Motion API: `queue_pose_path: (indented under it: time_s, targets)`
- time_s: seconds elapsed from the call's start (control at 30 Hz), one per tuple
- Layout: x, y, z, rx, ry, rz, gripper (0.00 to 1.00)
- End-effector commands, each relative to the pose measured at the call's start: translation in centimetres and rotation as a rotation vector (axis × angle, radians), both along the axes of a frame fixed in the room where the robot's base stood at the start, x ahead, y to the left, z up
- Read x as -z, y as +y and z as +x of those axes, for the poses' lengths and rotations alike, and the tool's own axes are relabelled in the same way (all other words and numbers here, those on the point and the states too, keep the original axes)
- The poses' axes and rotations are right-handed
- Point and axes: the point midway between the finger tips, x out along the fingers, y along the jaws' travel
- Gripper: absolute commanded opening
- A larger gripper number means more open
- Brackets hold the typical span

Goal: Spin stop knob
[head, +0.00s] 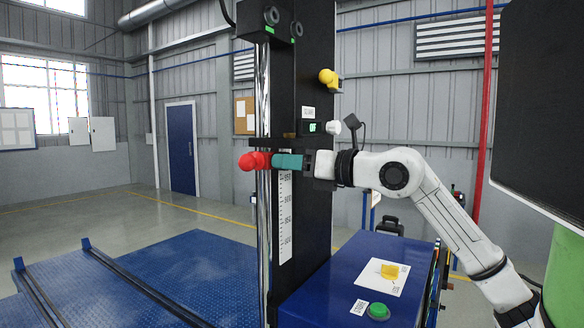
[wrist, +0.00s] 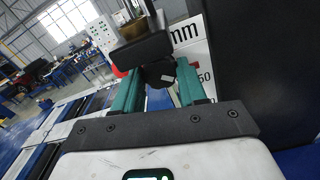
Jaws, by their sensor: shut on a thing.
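My gripper (head: 276,161) reaches in from the right with its teal fingers level, in front of the black column. In the wrist view its fingers (wrist: 158,88) are closed around a dark knob (wrist: 158,74), which I take as the stop knob. The knob sits just below a black block (wrist: 143,48) with a brass-coloured piece on top. In the head view the fingers hide the dark knob. A red rounded piece (head: 249,161) shows just left of the fingertips; I cannot tell whether it touches them.
A white scale (head: 285,220) runs down the column. A yellow knob (head: 327,77) and a white knob (head: 334,124) stick out above my arm. A blue cabinet (head: 322,291) with a green button (head: 378,311) stands below. A dark panel (head: 545,90) is at the right.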

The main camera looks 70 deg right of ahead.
Motion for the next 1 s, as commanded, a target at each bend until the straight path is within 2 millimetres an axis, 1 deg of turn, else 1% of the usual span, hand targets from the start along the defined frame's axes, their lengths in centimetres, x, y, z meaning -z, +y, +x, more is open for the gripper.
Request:
queue_pose_path:
  time_s: [0.03,0.2,0.6,0.8,1.0]
  targets:
    - [0.44,0.02,0.04,-0.001,0.003,-0.022,0.11]
    - [0.70,0.00,0.01,0.000,0.027,-0.122,0.11]
    - [0.40,-0.04,-0.01,0.000,0.089,-0.383,0.11]
    - [0.21,-0.05,-0.03,0.000,0.109,-0.459,0.11]
    - [-0.02,-0.05,-0.05,0.000,0.116,-0.492,0.11]
